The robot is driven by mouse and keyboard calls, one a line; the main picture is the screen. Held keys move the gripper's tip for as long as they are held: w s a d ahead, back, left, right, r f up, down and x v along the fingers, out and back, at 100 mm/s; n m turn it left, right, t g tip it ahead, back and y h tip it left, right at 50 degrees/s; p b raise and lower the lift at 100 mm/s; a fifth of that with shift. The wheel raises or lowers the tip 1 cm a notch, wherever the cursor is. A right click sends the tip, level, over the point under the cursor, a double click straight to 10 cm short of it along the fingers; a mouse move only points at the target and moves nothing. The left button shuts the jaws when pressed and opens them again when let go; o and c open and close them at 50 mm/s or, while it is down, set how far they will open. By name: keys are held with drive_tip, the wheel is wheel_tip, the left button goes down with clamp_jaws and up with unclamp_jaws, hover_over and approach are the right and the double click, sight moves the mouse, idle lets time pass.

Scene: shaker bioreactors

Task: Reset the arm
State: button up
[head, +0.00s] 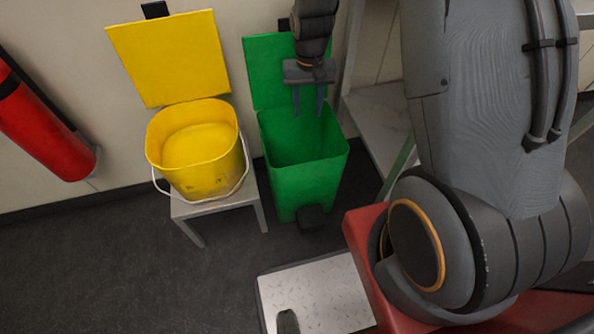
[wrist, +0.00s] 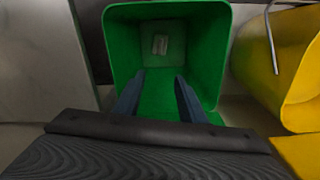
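My gripper (head: 308,100) hangs over the open green bin in the head view, with its fingers pointing down. Its two fingers are apart with nothing between them, so it is open and empty. In the wrist view my gripper (wrist: 158,100) points into the green bin (wrist: 120,50). A small pale object (wrist: 159,45) lies at the bottom of the bin. The green bin (head: 310,180) stands on the floor with its lid (head: 262,75) raised against the wall.
A yellow bucket (head: 215,175) with its lid (head: 170,60) up stands on a small grey stool (head: 215,205) left of the bin. A red cylinder (head: 40,125) is on the wall at far left. A pale patterned plate (head: 325,295) lies at the front. Dark floor (head: 110,260) is clear at left.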

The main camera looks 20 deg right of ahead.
drive_tip(key=shift+r, duration=1.8)
